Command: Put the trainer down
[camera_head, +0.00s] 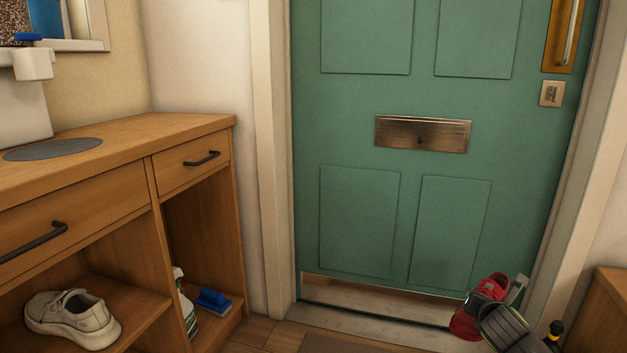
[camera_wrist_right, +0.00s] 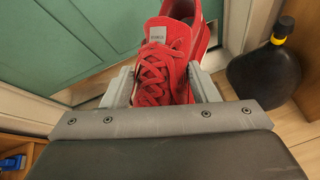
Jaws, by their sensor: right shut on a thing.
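A red trainer (camera_head: 494,286) with red laces is at the lower right of the head view, in front of the green door. It also shows at the top of the right wrist view (camera_wrist_right: 158,65), between the fingers of my right gripper (camera_wrist_right: 162,88). The right gripper (camera_head: 512,293) is shut on the trainer, one finger on each side. The trainer's far end is cut off in the wrist view. My left gripper is not in view.
A wooden cabinet (camera_head: 190,142) stands at the left. A beige shoe (camera_head: 72,317) sits on its shelf, with a spray bottle (camera_head: 185,305) and a blue brush (camera_head: 213,300) beside it. A black bottle (camera_wrist_right: 264,72) is right of the trainer. Another wooden unit (camera_head: 603,310) stands far right.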

